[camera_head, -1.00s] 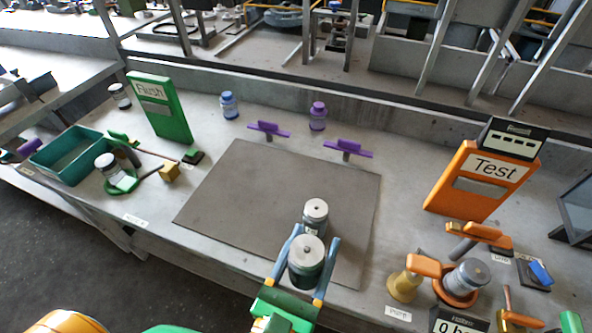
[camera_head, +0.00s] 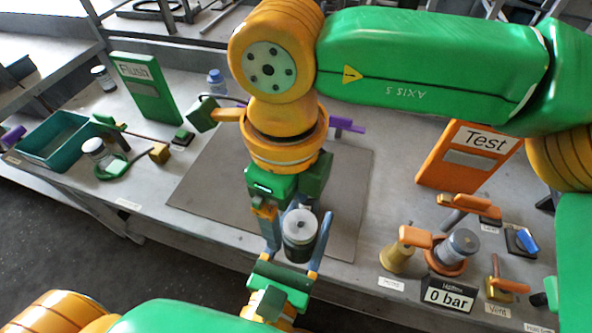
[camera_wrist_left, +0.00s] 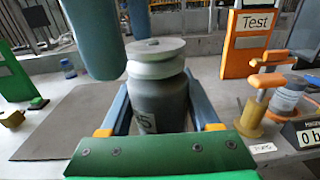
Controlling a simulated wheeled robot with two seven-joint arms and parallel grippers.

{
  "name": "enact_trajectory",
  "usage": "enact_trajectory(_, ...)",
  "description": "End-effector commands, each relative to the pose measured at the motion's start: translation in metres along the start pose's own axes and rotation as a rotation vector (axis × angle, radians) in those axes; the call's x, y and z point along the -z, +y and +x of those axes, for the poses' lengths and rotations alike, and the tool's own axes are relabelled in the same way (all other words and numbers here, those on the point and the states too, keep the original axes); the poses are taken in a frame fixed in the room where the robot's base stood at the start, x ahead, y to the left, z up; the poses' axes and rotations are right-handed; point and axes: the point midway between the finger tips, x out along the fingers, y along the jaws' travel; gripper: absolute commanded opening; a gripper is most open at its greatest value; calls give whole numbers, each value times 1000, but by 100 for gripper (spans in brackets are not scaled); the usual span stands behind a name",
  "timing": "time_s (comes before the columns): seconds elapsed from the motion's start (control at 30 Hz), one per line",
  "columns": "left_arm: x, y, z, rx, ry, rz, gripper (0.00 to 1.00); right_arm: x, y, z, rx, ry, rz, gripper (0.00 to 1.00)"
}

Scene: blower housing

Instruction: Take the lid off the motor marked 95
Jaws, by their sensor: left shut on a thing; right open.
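My left gripper (camera_head: 297,252) is shut on a grey motor (camera_head: 300,248) with a pale round lid (camera_head: 300,223), its blue fingers on either side. The motor and lid also show in the left wrist view, where the motor (camera_wrist_left: 160,105) stands upright between the fingers, the lid (camera_wrist_left: 156,67) is on top, and its white label is partly hidden, with only a 5 readable. My right gripper (camera_head: 288,198) hangs open just behind and above this motor; its fingertips are hard to make out. In the left wrist view, a blurred blue-green part of mine is close to the lid's left.
The grey mat (camera_head: 210,170) is partly covered by my right arm. A green Flush panel (camera_head: 148,88) and a teal bin (camera_head: 50,140) are at left. An orange Test panel (camera_head: 463,155), a cup-shaped fixture with a motor (camera_head: 458,245) and a 0 bar display (camera_head: 450,295) are at right.

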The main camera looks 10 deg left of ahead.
Motion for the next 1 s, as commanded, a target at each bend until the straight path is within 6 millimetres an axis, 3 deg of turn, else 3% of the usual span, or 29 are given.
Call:
enact_trajectory(0.33, -1, 0, 0, 0, -1, 0, 0, 0, 0, 8, -1, -1, 0, 85)
enact_trajectory(0.63, 0, 0, 0, 0, -1, 0, 0, 0, 0, 8, -1, -1, 0, 4)
enact_trajectory(0.67, 0, 0, 0, 0, -1, 0, 0, 0, 0, 8, -1, -1, 0, 0)
enact_trajectory(1.0, 0, 0, 0, 0, -1, 0, 0, 0, 0, 8, -1, -1, 0, 0)
